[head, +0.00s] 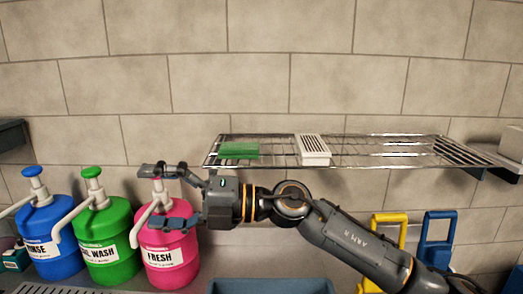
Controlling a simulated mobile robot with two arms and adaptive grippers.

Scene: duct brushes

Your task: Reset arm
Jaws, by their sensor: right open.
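My right arm (350,240) comes in from the lower right and reaches left below the wire shelf. My right gripper (153,197) is open, with its fingers pointing left. One finger is above and the other below, across the white pump of the pink FRESH bottle (170,258). The lower finger covers part of the bottle's upper body. I cannot tell whether the gripper touches the bottle or is only in front of it. Nothing shows held in it. My left gripper is not in view.
A green WASH bottle (108,250) and a blue RINSE bottle (55,252) stand to the left. The wire shelf (370,150) above bears a green sponge (239,150) and a white brush-like block (313,150). Yellow (388,222) and blue (437,240) handled items stand at right.

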